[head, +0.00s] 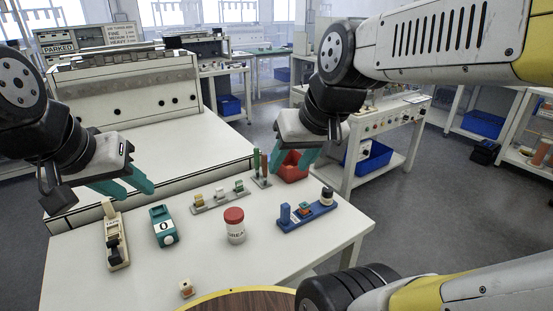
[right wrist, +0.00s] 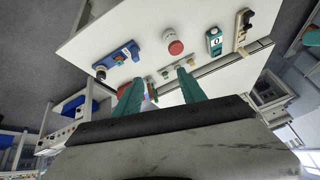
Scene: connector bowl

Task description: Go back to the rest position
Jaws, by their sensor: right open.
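My left gripper (head: 136,190) hangs empty above the left part of the white table (head: 200,265), its two teal fingers apart. My right gripper (head: 290,165) is open and empty above the table's far right part.
Below stand a beige switch device (head: 114,240), a teal counter (head: 163,227), a connector rack (head: 219,197), upright tools (head: 261,168), a red-capped jar (head: 235,225) and a blue fixture (head: 305,213). A small connector (head: 186,289) lies in front, near a round wooden surface (head: 245,301).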

